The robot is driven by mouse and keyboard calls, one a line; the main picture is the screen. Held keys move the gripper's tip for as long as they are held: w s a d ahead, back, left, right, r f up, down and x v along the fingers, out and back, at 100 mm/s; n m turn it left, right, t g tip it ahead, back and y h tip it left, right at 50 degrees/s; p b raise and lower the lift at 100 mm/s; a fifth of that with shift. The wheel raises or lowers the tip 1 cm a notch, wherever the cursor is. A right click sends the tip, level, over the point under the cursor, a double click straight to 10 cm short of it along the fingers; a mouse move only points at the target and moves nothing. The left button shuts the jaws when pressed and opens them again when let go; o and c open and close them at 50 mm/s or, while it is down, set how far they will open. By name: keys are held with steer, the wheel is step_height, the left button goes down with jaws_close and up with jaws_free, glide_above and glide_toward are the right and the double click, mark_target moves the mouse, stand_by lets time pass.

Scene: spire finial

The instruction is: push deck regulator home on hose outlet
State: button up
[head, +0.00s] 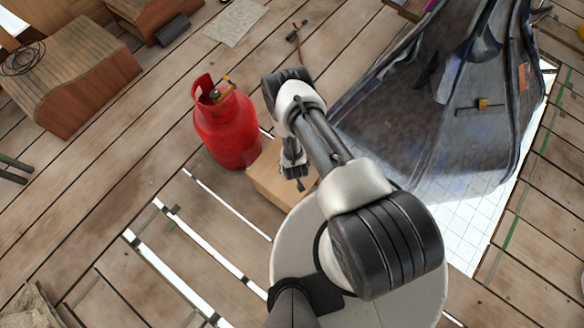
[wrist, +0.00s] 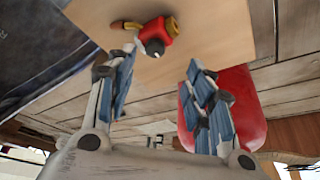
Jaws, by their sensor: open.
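A small red fitting with a yellow end and a dark round front (wrist: 155,36), apparently the regulator, is on the tan wooden box (wrist: 225,22). An orange-and-brass piece sits at its left side. My gripper (wrist: 160,72) is open, its blue-padded fingers apart and nothing between them. The fitting is just beyond the fingertips, nearer the left one; I cannot tell whether that finger touches it. In the head view my gripper (head: 295,177) hangs over the box (head: 268,178), and my arm hides the fitting. I cannot make out a hose outlet for certain.
A red gas cylinder (head: 227,130) with a brass valve (head: 217,94) stands left of the box; it also shows behind the right finger (wrist: 242,105). A dark draped sheet (head: 440,110) lies right. Open gaps (head: 175,260) run through the plank deck. A brown hose-like piece (head: 299,42) lies behind.

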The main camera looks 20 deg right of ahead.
steer(key=shift+b+x, duration=0.5)
steer(key=shift+x, duration=1.2)
steer(key=b+x, duration=0.2)
steer(key=x, duration=0.1)
steer(key=d+b+x, duration=0.1)
steer(key=x, duration=0.1)
steer(key=shift+w, duration=0.15)
steer(key=shift+c, duration=0.2)
steer(key=c, duration=1)
steer(key=shift+r, duration=0.1)
steer(key=shift+c, duration=0.2)
step_height(320, 180, up, 20)
steer(key=p, duration=0.8)
